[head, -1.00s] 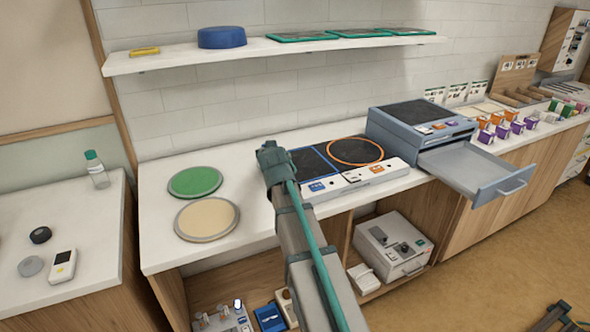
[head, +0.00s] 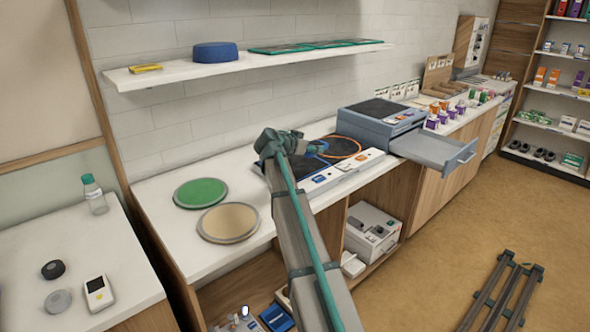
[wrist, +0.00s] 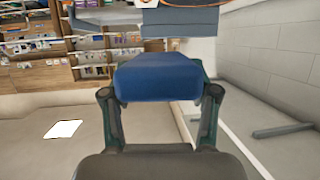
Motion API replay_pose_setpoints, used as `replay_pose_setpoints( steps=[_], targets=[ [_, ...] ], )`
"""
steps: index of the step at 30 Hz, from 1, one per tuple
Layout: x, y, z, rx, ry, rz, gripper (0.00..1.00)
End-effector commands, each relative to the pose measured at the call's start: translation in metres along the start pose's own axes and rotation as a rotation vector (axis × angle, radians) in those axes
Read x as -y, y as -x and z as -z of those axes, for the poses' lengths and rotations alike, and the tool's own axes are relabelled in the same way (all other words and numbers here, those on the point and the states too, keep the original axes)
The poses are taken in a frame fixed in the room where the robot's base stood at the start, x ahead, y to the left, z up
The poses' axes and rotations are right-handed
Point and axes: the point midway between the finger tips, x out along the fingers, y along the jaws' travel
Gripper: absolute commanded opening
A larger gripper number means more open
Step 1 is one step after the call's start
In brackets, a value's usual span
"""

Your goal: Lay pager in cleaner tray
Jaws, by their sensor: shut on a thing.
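My gripper (head: 318,149) is above the dark panel with the blue and orange outlines, mostly hidden behind my own arm in the head view. In the wrist view my gripper (wrist: 158,90) is shut on a smooth blue block (wrist: 157,76), gripped from both sides. Its markings do not show, so I cannot tell for sure that it is the pager. The cleaner (head: 383,118) is a blue-grey box on the counter, right of the gripper. Its tray (head: 432,151) is pulled out toward the room and looks empty.
Green (head: 201,193) and beige (head: 229,222) round pads lie on the counter's left. A wall shelf (head: 250,64) hangs above. Small coloured boxes (head: 440,116) stand right of the cleaner.

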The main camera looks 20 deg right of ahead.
Motion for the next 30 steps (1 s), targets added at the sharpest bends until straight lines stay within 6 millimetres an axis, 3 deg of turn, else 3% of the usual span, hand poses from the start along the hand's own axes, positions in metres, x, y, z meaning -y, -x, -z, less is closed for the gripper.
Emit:
replay_pose_setpoints(
  steps=[4,8,21,30],
  targets=[
    [-0.009,0.000,0.005,0.000,-0.032,-0.077,0.22],
    [-0.004,-0.002,0.002,0.000,-0.041,-0.105,0.22],
    [0.085,-0.034,-0.029,0.002,-0.040,-0.107,0.22],
    [0.114,-0.054,-0.066,0.001,-0.041,-0.106,0.22]
  ],
)
